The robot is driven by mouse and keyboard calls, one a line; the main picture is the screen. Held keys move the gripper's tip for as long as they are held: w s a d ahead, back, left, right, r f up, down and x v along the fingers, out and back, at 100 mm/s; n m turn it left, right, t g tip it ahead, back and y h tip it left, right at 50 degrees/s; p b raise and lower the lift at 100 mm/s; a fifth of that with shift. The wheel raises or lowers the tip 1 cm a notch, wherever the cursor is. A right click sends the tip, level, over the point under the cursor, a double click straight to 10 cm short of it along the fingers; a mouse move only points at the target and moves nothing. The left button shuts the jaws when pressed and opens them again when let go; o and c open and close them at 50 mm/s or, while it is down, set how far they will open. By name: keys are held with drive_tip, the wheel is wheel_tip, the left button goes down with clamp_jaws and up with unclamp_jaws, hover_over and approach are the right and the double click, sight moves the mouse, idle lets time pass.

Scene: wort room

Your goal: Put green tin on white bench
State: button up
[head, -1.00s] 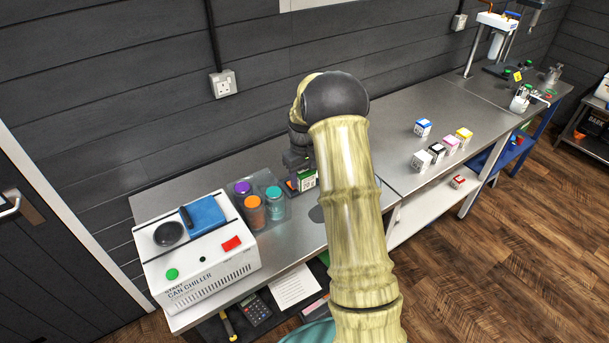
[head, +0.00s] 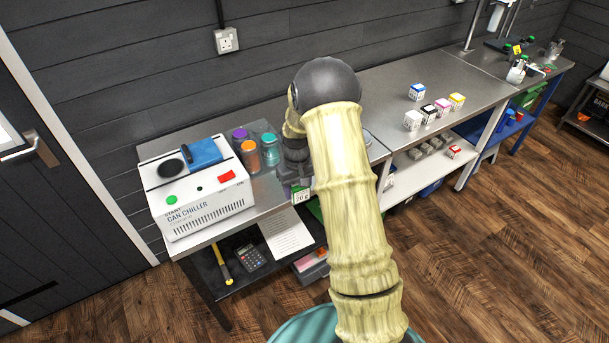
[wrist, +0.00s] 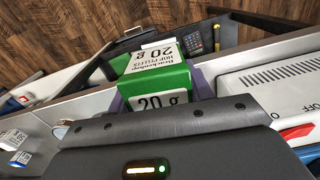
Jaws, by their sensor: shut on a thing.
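The green tin is a small green and white box marked "20 g" and hop pellets. It shows in the wrist view (wrist: 160,78) and, small, in the head view (head: 299,195). My gripper (head: 295,186) is shut on it and holds it by the front edge of the left steel-topped bench. In the wrist view the jaws of my gripper (wrist: 158,88) are partly hidden by the tin and the dark hand. The white bench (head: 385,88), with a steel top and white frame and shelf, stands right of my arm. My arm hides its left end.
Several small boxes (head: 429,113) stand on the white bench's top; its left part looks clear. A can chiller (head: 200,195) and lidded jars (head: 249,155) stand on the left bench. A red box (head: 454,152) and grey blocks lie on the white lower shelf.

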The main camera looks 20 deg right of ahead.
drive_tip(key=s+a+f+m+b, duration=0.1)
drive_tip(key=s+a+f+b, duration=0.4)
drive_tip(key=s+f, duration=0.3)
wheel_tip(320, 180, down, 3)
drive_tip(key=shift+s+a+r, duration=0.1)
drive_tip(key=shift+s+a, duration=0.1)
drive_tip(key=shift+a, duration=0.4)
drive_tip(key=shift+w+d, duration=0.15)
